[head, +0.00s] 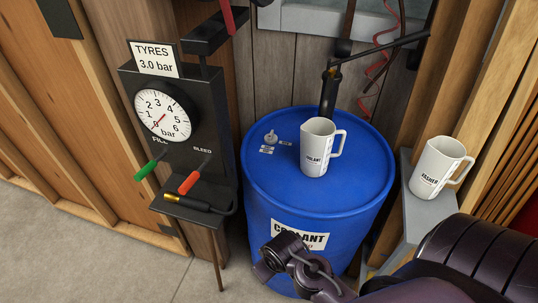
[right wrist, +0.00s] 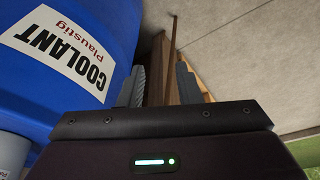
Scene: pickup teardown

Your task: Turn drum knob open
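The blue drum (head: 265,195) stands upright in the middle of the head view with a COOLANT label on its front. A small grey knob (head: 271,137) sits on the drum's top at the left, with two small label plates beside it. A white COOLANT jug (head: 318,148) stands on the drum top to the right of the knob. My right arm reaches in front of the drum, low and away from the knob. In the right wrist view my right gripper (right wrist: 160,82) has its fingers apart, with nothing held between them, beside the drum (right wrist: 75,30). My left gripper is not in view.
A black tyre gauge stand (head: 198,160) with green and red levers is left of the drum. A black pump (head: 328,90) rises behind the jug. A white WASHER jug (head: 438,167) stands on a grey shelf (head: 412,232) at the right. Wooden walls enclose the corner.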

